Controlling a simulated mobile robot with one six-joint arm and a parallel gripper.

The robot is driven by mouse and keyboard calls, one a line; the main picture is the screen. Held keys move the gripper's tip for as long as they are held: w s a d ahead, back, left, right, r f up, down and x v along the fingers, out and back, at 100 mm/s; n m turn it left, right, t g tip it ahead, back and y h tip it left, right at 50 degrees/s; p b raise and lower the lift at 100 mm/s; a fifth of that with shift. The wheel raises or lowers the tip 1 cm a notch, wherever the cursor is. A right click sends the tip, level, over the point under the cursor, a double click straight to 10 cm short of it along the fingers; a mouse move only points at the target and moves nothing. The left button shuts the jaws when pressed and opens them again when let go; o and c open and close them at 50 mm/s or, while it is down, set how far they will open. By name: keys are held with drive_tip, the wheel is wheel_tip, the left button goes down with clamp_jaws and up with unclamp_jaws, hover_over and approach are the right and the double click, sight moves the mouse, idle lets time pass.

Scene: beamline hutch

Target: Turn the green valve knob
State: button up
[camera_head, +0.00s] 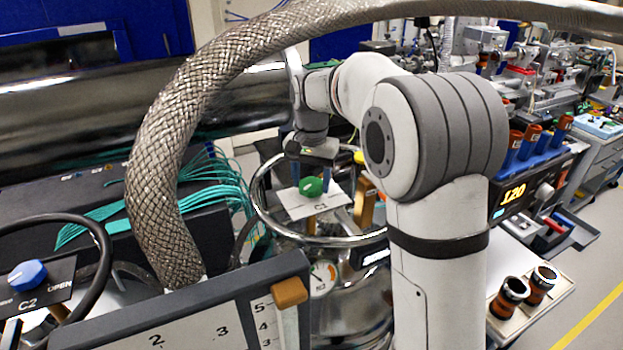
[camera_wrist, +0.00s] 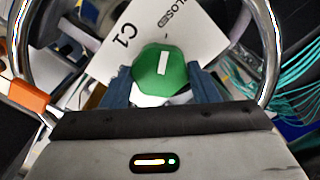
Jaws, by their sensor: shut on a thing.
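The green valve knob (camera_head: 311,187) sits on a white plate (camera_head: 290,203) marked C1, inside a metal ring on a shiny vessel. In the wrist view the green knob (camera_wrist: 160,70) shows a white bar on its face, tilted a little from upright. The plate (camera_wrist: 185,30) there reads C1 and CLOSED. My gripper (camera_head: 315,180) reaches down over the knob from above. In the wrist view my gripper's two blue-grey fingers (camera_wrist: 161,88) are shut on the knob, one on each side.
The metal ring (camera_head: 262,207) surrounds the knob area. A thick braided hose (camera_head: 165,150) arches across the left and top. A blue knob (camera_head: 27,275) on a C2 plate stands at lower left. A numbered panel (camera_head: 190,325) is in front. Teal cables (camera_head: 205,180) lie to the left.

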sight(311, 183)
drive_tip(key=shift+r, duration=0.15)
drive_tip(key=o, duration=1)
drive_tip(key=shift+r+b, duration=0.55)
drive_tip(key=shift+r, duration=3.25)
